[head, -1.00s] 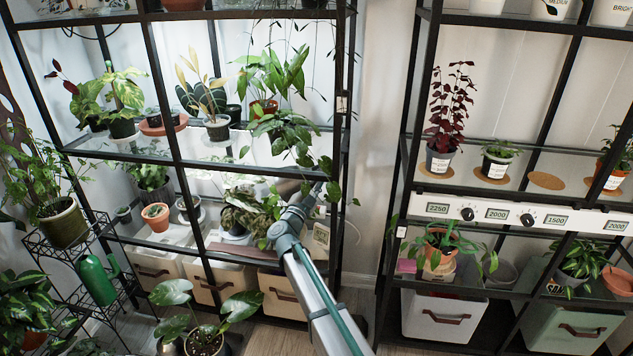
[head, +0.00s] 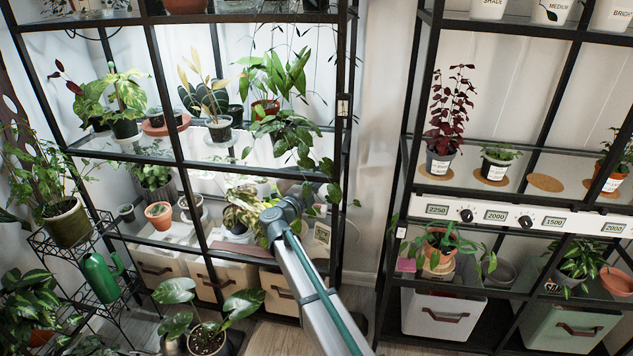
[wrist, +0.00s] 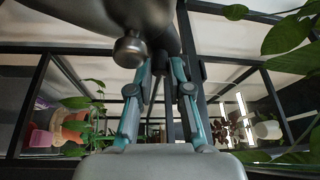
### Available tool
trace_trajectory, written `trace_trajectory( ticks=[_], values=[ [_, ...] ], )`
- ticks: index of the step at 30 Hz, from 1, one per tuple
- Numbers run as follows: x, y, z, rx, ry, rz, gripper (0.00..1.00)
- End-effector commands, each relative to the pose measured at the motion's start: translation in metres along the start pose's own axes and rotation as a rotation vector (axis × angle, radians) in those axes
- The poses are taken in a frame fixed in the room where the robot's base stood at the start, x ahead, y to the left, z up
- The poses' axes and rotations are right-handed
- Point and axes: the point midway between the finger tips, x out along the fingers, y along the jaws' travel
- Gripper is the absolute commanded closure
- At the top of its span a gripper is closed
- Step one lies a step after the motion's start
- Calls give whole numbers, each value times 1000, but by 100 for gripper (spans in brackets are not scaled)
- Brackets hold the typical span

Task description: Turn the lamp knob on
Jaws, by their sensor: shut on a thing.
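The lamp's rounded grey metal body (wrist: 115,14) fills the top of the wrist view, with a round metal stub (wrist: 130,47) under it. My gripper (wrist: 161,66) reaches up beside it, its teal fingers drawn in. They are shut on a small dark piece, which I take to be the lamp knob (wrist: 157,47); its exact turn cannot be read. In the head view my arm reaches into the lower middle of the left shelf rack, and my wrist hides the fingertips and knob. The variegated plant (head: 243,205) beside my wrist is brightly lit.
Trailing leaves (head: 332,193) hang close to the right of my wrist. A rack post (head: 340,150) stands just beyond. A potted plant (head: 207,338) is on the floor left of my arm. The right rack carries dials (head: 466,215) and labelled pots.

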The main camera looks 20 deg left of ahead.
Motion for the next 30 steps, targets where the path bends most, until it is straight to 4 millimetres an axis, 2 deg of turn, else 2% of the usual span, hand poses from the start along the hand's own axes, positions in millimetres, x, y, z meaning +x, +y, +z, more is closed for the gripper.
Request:
trace_trajectory(
  ticks=[11, 12, 16, 17, 26, 30],
  values=[
    [0, -1, 1, 6, -1, 1, 100],
    [0, -1, 1, 5, -1, 1, 80],
    [0, -1, 1, 5, -1, 1, 58],
    [0, -1, 0, 5, -1, 1, 57],
    [-1, 0, 0, 4, 0, 1, 57],
    [-10, 0, 0, 4, -2, 1, 57]
  ],
)
